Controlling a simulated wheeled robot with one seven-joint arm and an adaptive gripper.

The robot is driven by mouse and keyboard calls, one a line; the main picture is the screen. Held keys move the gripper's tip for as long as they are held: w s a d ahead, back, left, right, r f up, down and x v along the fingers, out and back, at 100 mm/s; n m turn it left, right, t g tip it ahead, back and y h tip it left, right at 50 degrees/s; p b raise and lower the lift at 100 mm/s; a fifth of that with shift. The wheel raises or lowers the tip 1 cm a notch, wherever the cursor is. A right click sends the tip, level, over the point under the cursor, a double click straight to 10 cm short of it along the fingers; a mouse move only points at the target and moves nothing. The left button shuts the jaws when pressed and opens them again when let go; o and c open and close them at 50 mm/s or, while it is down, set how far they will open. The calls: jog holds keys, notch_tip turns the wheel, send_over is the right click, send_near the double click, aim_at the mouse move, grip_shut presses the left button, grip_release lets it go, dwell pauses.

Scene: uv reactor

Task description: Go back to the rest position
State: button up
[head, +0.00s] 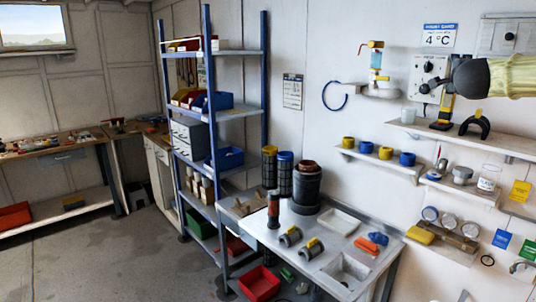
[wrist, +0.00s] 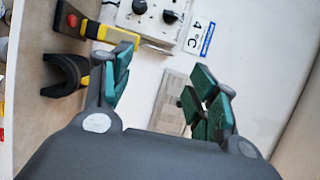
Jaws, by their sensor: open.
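My gripper (wrist: 160,76) is open, with nothing between its teal-padded fingers in the wrist view. In the head view my gripper (head: 438,85) is at the upper right, raised above the wall shelf, in front of the control box (head: 428,70). The cream-sleeved arm behind it comes in from the right edge. In the wrist view the control box with two dark knobs (wrist: 155,14) lies beyond the fingers, and a yellow and black tool (wrist: 95,28) is by the left finger. I cannot tell whether they touch.
A black U-shaped holder (head: 475,124) stands on the upper shelf (head: 455,135), close below my gripper. Yellow and blue cups sit on a lower shelf (head: 375,160). The workbench (head: 325,262) below holds dark cylinders and a white tray. The floor (head: 110,255) at left is clear.

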jog(key=w+a+f+n+g+y+b, duration=0.15)
jog(key=a+f+n, duration=0.35)
jog(key=f, duration=0.9)
jog(key=w+a+f+n+y, duration=0.1)
jog(key=a+f+n+y, duration=0.1)
jog(key=a+f, duration=0.8)
jog(key=s+a+f+n+g+y, duration=0.1)
jog(key=s+a+f+n, duration=0.15)
jog(key=f, duration=1.05)
jog(key=s+a+f+n+g+y, duration=0.1)
jog(key=s+a+f+n+g, duration=0.15)
jog(key=f, duration=0.95)
jog(key=s+a+f+n+g+y+b, duration=0.1)
jog(key=s+a+f+n+g, duration=0.25)
jog(key=s+f, duration=1.15)
jog(key=s+a+f+n+g+y+b, duration=0.1)
jog(key=s+a+f+n+g+b, duration=0.3)
jog(key=s+f, duration=1.1)
jog(key=s+a+f+n+g, duration=0.1)
jog(key=s+f, duration=0.3)
jog(key=s, duration=0.4)
jog(key=s+a+f+n+g, duration=0.1)
jog(key=s+f, duration=0.3)
jog(key=s, duration=0.4)
jog(key=s+a+f+n+g+p, duration=0.1)
jog(key=s+f, duration=0.3)
jog(key=s, duration=0.4)
jog(key=shift+a+f, duration=0.15)
jog(key=shift+a, duration=0.05)
jog(key=shift+g, duration=0.25)
